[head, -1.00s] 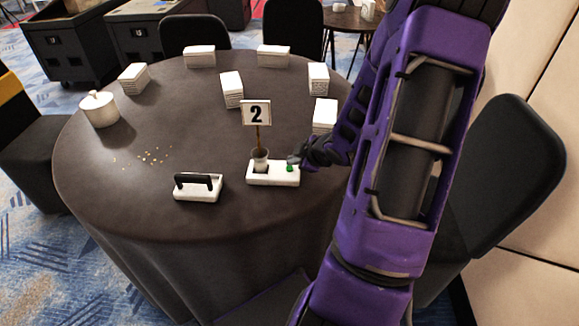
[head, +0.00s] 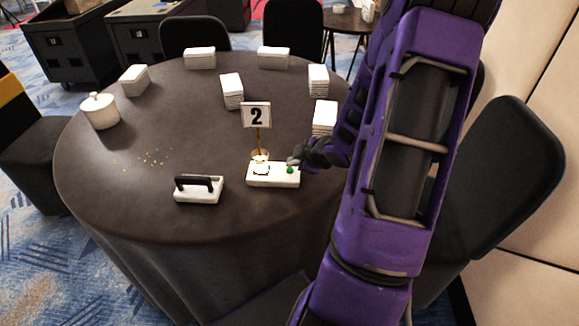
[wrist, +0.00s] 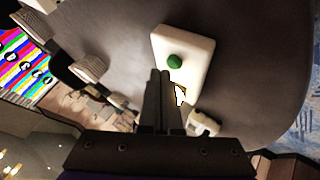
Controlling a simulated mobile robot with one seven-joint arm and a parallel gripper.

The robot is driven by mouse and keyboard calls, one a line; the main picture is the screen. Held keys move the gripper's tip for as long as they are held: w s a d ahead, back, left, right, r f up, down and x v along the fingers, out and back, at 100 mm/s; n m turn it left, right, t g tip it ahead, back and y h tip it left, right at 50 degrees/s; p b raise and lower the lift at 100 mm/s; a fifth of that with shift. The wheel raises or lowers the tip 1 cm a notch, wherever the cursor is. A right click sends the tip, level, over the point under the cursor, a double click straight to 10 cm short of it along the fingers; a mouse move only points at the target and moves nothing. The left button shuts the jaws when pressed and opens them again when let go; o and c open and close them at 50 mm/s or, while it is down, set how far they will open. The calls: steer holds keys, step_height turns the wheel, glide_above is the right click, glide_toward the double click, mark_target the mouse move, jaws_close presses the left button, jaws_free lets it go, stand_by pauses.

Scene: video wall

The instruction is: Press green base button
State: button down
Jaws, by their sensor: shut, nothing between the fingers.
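The white base (head: 272,180) stands near the front right of the round table. Its green button (head: 290,169) is at its right end, and a lit, golden-white cup (head: 260,164) is at its left. A sign with the number 2 (head: 256,115) rises behind the cup. My gripper (head: 294,162) is shut and empty, its tips right by the button. In the wrist view the shut fingertips (wrist: 160,73) appear just beside the green button (wrist: 174,61) on the white base (wrist: 190,43); I cannot tell whether they touch it.
A white block with a black handle (head: 199,194) lies left of the base. Several white stacks (head: 232,91) and a lidded white pot (head: 100,111) stand farther back. Small crumbs (head: 152,156) lie at the left. Dark chairs (head: 513,175) surround the table (head: 190,125).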

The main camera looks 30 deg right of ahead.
step_height(320, 180, up, 6)
steer(key=p, duration=0.6)
steer(key=shift+f, duration=0.1)
stand_by(0.5)
